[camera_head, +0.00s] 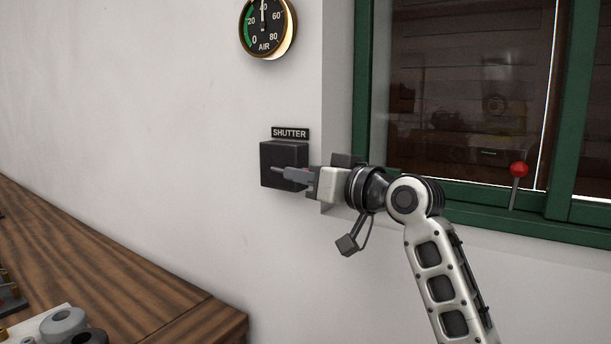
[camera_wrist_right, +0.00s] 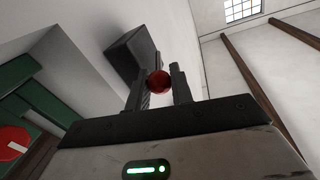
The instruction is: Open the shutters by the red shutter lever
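The red shutter lever shows as a round red knob (camera_wrist_right: 158,82) between the two fingers of my right gripper (camera_wrist_right: 162,85) in the right wrist view. In the head view my right gripper (camera_head: 290,176) is in front of the black shutter box (camera_head: 281,153) on the wall, under the SHUTTER label (camera_head: 290,133). The knob is mostly hidden there by the fingers. The box also shows in the right wrist view (camera_wrist_right: 131,52). My left gripper is not in view.
A round AIR gauge (camera_head: 266,25) hangs above the box. A green-framed window (camera_head: 460,200) is to the right, with another red-knobbed lever (camera_head: 518,170) at its sill. A wooden bench (camera_head: 110,275) with parts on it is at lower left. The wall between is clear.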

